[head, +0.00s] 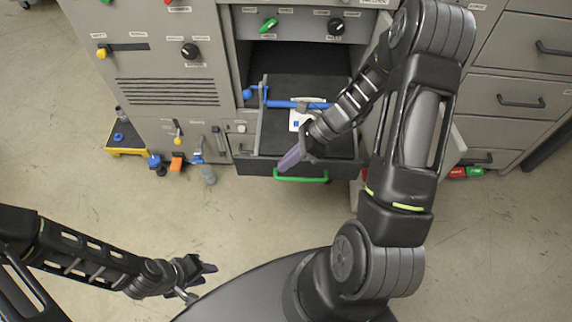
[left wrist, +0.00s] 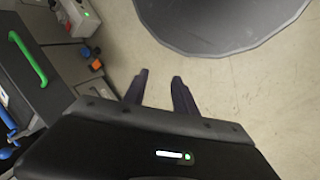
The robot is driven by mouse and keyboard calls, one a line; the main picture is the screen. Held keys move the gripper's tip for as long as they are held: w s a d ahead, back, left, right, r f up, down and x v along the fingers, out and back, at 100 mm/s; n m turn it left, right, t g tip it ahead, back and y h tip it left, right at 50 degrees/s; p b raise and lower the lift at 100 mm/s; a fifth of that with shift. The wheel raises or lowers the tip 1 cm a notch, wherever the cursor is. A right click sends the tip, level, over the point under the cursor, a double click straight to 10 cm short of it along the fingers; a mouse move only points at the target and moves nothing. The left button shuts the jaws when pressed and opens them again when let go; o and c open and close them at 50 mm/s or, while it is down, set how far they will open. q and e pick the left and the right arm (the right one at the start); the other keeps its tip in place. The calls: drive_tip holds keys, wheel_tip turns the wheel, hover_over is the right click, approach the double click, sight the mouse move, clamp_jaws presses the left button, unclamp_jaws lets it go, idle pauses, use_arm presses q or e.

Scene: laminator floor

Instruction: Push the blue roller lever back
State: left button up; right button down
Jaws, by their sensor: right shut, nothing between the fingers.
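The blue roller lever (head: 248,93), with a round blue knob, is at the left side of the machine's open bay, beside a blue roller bar (head: 284,104). Blue parts also show at the left edge of the left wrist view, but I cannot tell which is the lever. My right gripper (head: 290,160) is shut and empty above the front of the pulled-out drawer, in front of and to the right of the lever, apart from it. My left gripper (head: 200,281) is open and empty over the floor, well away from the machine; its two fingers also show apart in the left wrist view (left wrist: 159,88).
The drawer has a green handle (head: 301,179); a white card (head: 299,119) lies inside. My right arm hides part of the bay's right side. A yellow stand (head: 127,149) and small loose items sit on the floor to the left. Grey drawer cabinets (head: 510,95) stand at the right.

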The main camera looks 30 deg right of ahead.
use_arm(q)
drive_tip(key=shift+c, duration=0.6)
drive_tip(key=c, duration=0.4)
clamp_jaws()
use_arm(e)
drive_tip(key=s+a+f+n+h, duration=0.2)
drive_tip(key=s+a+f+n, duration=0.4)
drive_tip(key=a+n, duration=0.3)
drive_tip(key=s+a+f+n+h, duration=0.2)
drive_tip(key=s+a+f+n, duration=0.3)
drive_tip(key=n, duration=0.9)
drive_tip(key=s+a, duration=0.2)
drive_tip(key=a, duration=0.1)
drive_tip(key=shift+a+f+g, duration=0.35)
drive_tip(key=shift+f+g, duration=0.05)
drive_tip(key=shift+s, duration=0.1)
